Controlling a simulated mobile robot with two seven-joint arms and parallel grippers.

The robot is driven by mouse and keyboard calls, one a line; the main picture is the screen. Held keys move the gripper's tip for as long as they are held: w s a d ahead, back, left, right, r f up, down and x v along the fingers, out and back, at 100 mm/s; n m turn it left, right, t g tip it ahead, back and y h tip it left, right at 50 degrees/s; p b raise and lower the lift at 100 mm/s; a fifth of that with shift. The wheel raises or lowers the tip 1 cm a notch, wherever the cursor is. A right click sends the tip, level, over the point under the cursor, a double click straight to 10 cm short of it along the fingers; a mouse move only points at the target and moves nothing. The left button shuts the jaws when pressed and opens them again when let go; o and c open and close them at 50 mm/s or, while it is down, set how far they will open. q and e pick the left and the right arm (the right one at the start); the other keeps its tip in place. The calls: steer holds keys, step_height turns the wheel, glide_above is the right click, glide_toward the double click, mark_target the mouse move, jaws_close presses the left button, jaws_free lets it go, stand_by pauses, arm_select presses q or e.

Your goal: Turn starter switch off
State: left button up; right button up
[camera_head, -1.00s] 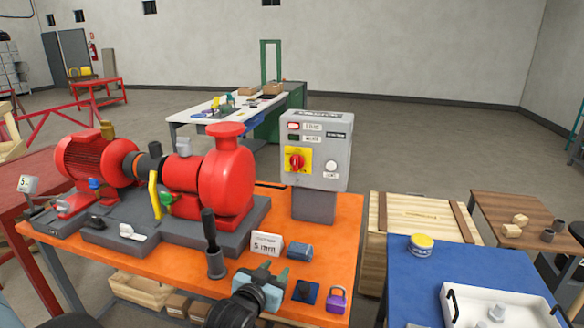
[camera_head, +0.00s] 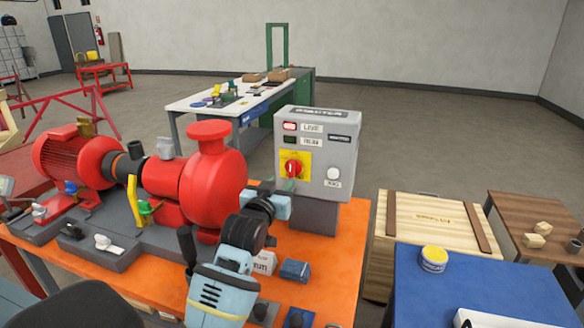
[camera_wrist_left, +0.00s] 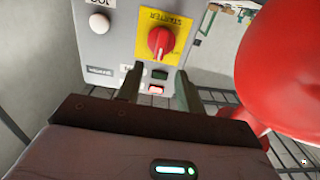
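The starter box (camera_head: 338,145) is a grey cabinet standing on the orange bench. Its starter switch (camera_head: 292,169) is a red rotary knob on a yellow plate, with its handle roughly upright. The knob also shows in the left wrist view (camera_wrist_left: 160,41), upside down, on the plate lettered STARTER. A red lamp (camera_head: 290,127) beside the LIVE label looks lit; the lamp below it is dark. My left gripper (camera_head: 287,187) is just below and in front of the knob. In the wrist view its two fingers (camera_wrist_left: 158,88) are apart and empty, short of the knob. My right gripper is out of view.
The red pump (camera_head: 212,175) is close left of my left gripper. A white label card (camera_head: 264,263) and a small blue box (camera_head: 295,270) lie on the orange bench (camera_head: 345,245). A wooden crate (camera_head: 436,226) and a blue table (camera_head: 465,290) stand at the right.

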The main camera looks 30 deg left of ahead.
mark_target(290, 168)
arm_select(q)
steer(key=shift+x, duration=3.65)
steer(key=shift+r, duration=0.1)
jaws_close()
